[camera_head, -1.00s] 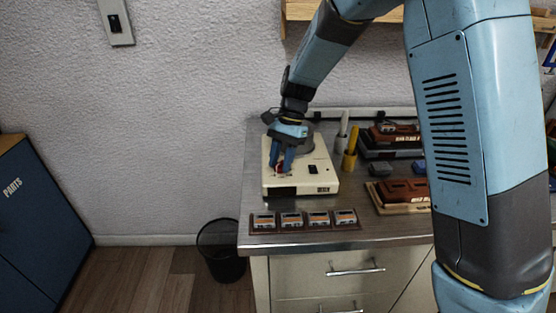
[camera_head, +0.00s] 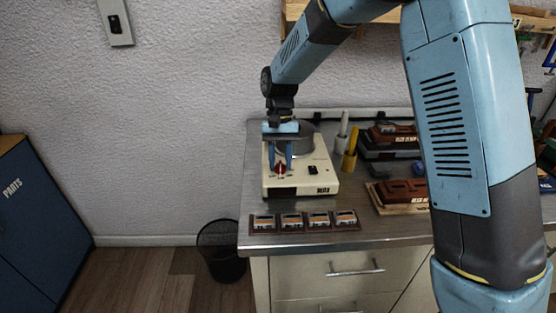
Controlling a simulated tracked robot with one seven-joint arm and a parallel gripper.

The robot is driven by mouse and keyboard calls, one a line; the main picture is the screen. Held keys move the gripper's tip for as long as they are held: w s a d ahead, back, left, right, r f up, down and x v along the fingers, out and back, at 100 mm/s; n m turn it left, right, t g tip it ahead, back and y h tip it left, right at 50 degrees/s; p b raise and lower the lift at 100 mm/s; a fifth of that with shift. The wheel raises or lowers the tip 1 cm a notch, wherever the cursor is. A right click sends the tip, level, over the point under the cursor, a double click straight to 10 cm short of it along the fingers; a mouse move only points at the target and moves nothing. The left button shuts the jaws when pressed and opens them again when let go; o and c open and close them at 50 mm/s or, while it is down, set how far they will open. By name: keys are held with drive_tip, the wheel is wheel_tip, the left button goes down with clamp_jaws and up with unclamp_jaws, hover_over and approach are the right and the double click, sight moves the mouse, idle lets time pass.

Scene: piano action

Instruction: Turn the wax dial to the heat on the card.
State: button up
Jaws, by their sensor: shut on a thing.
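The wax dial (camera_head: 280,169) is a small red knob on top of a cream wax heater box (camera_head: 322,160) on the bench. My gripper (camera_head: 280,164) points down at the dial, its two blue fingers on either side of it, shut on it. The dial's red pointer and scale are too small to read. A dark display (camera_head: 323,190) sits on the box's front face, its figures unreadable. A dark rack (camera_head: 304,228) with several small cards (camera_head: 291,220) lies at the bench's front edge. I cannot tell which card, if any, gives the heat.
A black switch (camera_head: 312,170) sits on the box right of the dial. A grey round pot (camera_head: 302,140) stands behind my gripper. White and yellow sticks (camera_head: 351,147) and brown wooden parts (camera_head: 405,190) are to the right. A black bin (camera_head: 220,250) stands on the floor at left.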

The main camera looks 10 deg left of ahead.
drive_tip(key=shift+w, duration=0.1)
idle(0.3)
drive_tip(key=o, duration=1)
drive_tip(key=v, duration=1.3)
drive_tip(key=shift+w+r, duration=0.2)
drive_tip(key=shift+r, duration=0.05)
